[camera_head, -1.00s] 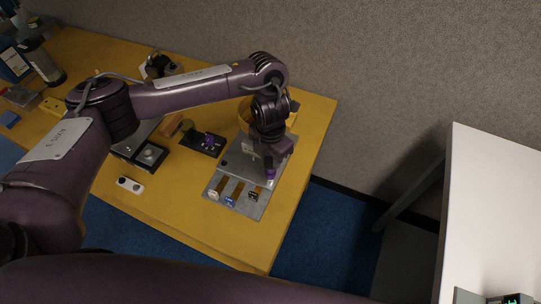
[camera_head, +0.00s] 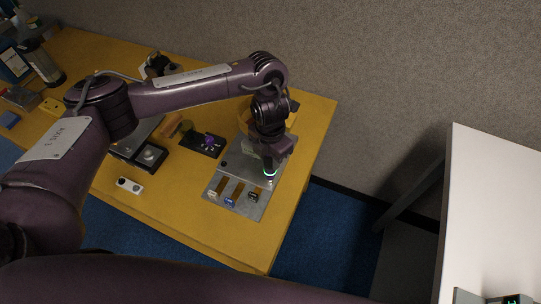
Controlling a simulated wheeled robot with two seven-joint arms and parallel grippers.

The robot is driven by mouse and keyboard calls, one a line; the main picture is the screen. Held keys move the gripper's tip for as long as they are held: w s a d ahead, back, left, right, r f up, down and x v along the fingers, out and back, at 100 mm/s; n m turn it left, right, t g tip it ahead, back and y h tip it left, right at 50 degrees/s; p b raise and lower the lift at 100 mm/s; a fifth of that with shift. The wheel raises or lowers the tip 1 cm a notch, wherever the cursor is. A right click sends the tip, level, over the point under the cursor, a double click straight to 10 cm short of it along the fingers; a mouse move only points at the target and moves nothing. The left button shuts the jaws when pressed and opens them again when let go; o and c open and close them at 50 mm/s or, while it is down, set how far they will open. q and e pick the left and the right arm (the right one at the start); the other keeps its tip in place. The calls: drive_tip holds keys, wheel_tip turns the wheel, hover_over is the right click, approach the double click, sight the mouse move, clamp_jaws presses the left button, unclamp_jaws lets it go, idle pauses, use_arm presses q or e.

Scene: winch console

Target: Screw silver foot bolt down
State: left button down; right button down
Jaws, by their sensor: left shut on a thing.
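My left gripper (camera_head: 269,172) points down over the right side of the grey metal console plate (camera_head: 237,161). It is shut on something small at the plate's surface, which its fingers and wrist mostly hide. I cannot make out the silver foot bolt itself. A greenish glow shows at the fingertips. Along the plate's front edge are slots with a white lever (camera_head: 213,194), a blue lever (camera_head: 230,202) and a black lever (camera_head: 253,196). My right gripper is not in view.
The plate lies on a yellow table (camera_head: 180,213). Left of it are a black base with a purple knob (camera_head: 207,142), a dark box with a round dial (camera_head: 149,155) and a white two-button block (camera_head: 130,185). A white table (camera_head: 500,210) stands at the right, across a floor gap.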

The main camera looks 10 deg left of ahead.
use_arm(q)
drive_tip(key=shift+r+p, duration=2.85)
drive_tip(key=shift+r, duration=0.6)
drive_tip(key=shift+w+f, duration=0.1)
